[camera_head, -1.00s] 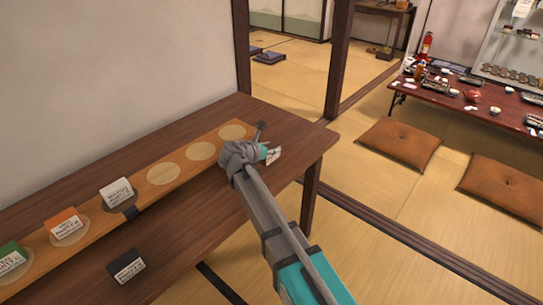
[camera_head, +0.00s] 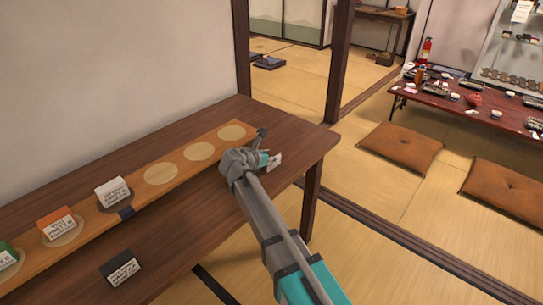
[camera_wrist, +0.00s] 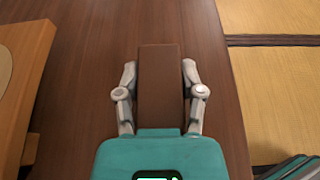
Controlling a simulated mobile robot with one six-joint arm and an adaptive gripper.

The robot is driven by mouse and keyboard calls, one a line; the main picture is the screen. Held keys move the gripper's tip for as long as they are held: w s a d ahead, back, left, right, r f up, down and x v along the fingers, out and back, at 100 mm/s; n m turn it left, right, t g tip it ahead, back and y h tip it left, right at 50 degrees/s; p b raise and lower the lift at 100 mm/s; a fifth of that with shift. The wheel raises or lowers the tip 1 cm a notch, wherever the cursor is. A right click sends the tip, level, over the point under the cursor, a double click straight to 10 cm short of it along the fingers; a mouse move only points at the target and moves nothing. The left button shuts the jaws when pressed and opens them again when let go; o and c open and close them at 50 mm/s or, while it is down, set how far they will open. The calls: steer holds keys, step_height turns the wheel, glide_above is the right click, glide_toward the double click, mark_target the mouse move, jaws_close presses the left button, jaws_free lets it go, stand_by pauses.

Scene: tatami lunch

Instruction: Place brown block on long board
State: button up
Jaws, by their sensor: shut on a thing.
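The brown block (camera_wrist: 160,85) is between the fingers of my gripper (camera_wrist: 159,72) in the wrist view, and the gripper is shut on it. The dark brown table top shows below it; I cannot tell whether they touch. In the head view my gripper (camera_head: 263,155) is near the table's right end, beside the long board, and a white label shows there. The long board (camera_head: 140,193) is light wood with pale round spots, several bare. Its edge also shows at the left of the wrist view (camera_wrist: 18,95).
A black block (camera_head: 120,267) sits on the table (camera_head: 190,235) in front. The wall is behind; tatami floor lies right.

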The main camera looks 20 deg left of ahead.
steer(key=o, duration=1.2)
steer(key=shift+c, duration=0.2)
steer(key=p+v, duration=0.5)
steer(key=v, duration=0.9)
steer(key=shift+w+d, duration=0.1)
steer(key=shift+d, duration=0.05)
steer(key=w+d+f+m+g, duration=0.1)
steer(key=d+f+m+g, duration=0.3)
steer(key=d, duration=0.5)
steer(key=w+d+f+m+g, duration=0.1)
steer(key=d+m, duration=0.5)
steer(key=d, duration=0.3)
steer(key=w+d+f+m+g, duration=0.1)
steer(key=d+f+m+g, duration=0.3)
steer(key=d, duration=0.5)
steer(key=s+d+m+g+y, duration=0.1)
steer(key=s+d+m, duration=0.2)
steer(key=d+m, duration=0.3)
steer(key=s+d+f+m+g+y, duration=0.1)
steer(key=s+d+m+y, duration=0.1)
steer(key=d+m, duration=0.3)
steer(key=s+d+f+m+g+y, duration=0.1)
steer(key=s+d+m, duration=0.3)
steer(key=d, duration=0.5)
steer(key=shift+s+f+m+g+y, duration=0.25)
steer(key=shift+s+m+y, duration=0.2)
steer(key=shift+m, duration=0.85)
